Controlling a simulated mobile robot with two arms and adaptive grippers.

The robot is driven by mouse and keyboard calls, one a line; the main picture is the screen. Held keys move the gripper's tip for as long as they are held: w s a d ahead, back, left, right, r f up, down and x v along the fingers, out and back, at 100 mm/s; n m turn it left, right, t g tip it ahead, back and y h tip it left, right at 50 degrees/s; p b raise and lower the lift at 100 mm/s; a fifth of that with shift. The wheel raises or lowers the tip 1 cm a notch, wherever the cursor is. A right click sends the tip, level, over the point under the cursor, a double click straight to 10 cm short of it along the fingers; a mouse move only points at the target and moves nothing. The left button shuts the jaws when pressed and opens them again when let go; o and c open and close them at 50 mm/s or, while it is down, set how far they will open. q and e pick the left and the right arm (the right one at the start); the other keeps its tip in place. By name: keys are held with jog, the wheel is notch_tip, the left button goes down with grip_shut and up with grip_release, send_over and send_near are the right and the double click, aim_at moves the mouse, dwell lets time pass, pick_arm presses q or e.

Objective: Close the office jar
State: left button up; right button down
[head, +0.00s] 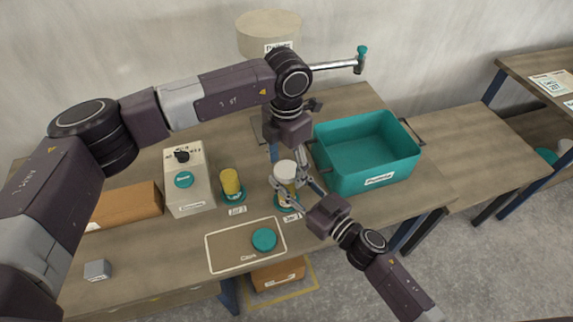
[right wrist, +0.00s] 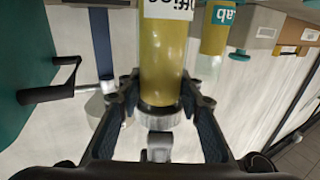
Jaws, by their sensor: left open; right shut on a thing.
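The office jar (right wrist: 165,65), filled with yellow, stands between the fingers of my right gripper (right wrist: 160,90) in the right wrist view, where the picture is upside down. A pale ring (right wrist: 160,116) is at the jar's mouth end; I cannot tell whether it is a neck or a lid. In the head view the jar's pale top (head: 286,168) shows, and my right gripper (head: 297,188) is shut on the jar. My left gripper (head: 293,148) points down just above and behind it, open, its fingers mostly hidden. A teal cap (head: 264,239) lies on the outlined mat (head: 222,258).
The yellow lab jar (head: 231,183) stands left of the office jar, beside a white box (head: 196,190) with a knob. A teal bin (head: 345,182) is at the right. A drum (head: 268,30) and a pipe with a teal end (head: 362,50) are above.

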pick_arm(q)
notch_tip(320, 180, up, 12)
dwell(0.4)
pick_arm(e)
jog(key=c, duration=1.3)
grip_release()
jog(key=shift+o, duration=0.2)
jog(key=v, duration=1.2)
